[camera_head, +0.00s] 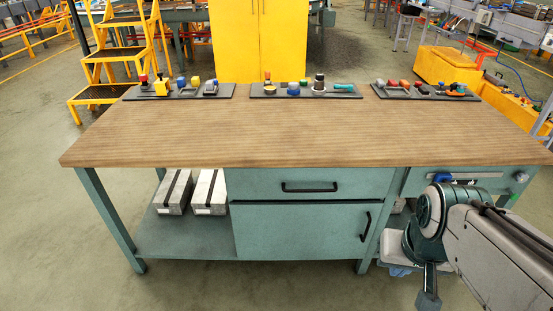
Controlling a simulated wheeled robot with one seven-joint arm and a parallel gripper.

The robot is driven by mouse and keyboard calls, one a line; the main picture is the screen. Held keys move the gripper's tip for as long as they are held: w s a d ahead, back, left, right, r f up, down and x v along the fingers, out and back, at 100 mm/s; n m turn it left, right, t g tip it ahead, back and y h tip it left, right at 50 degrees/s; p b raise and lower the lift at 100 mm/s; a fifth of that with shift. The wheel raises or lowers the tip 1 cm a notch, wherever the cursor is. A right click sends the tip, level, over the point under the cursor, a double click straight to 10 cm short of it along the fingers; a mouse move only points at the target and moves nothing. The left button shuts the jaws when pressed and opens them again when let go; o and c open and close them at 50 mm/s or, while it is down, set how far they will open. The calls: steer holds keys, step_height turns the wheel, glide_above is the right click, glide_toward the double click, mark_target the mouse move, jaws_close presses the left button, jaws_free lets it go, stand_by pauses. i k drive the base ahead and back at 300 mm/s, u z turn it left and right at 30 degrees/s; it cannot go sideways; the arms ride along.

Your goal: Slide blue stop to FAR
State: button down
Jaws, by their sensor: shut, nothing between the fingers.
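A small blue block (442,178), which looks like the blue stop, sits at the left end of a pale horizontal rail (478,175) on the workbench's right front, under the top. No FAR marking can be read. My arm comes in from the lower right and partly covers the bench front. My gripper (428,300) appears to hang at the bottom edge, below and apart from the blue block. It is shut and empty, and its tips are hard to make out.
The wooden bench top (300,135) is clear in front. Three dark trays with small parts stand along its back: left (220,90), middle (262,95) and right (400,97). Below are a drawer (270,183), a cupboard door (300,232) and two grey blocks (205,195) on the shelf.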

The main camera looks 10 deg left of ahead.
mark_target(444, 177)
steer(key=u, duration=0.65)
steer(key=i, duration=0.45)
steer(key=z, duration=1.55)
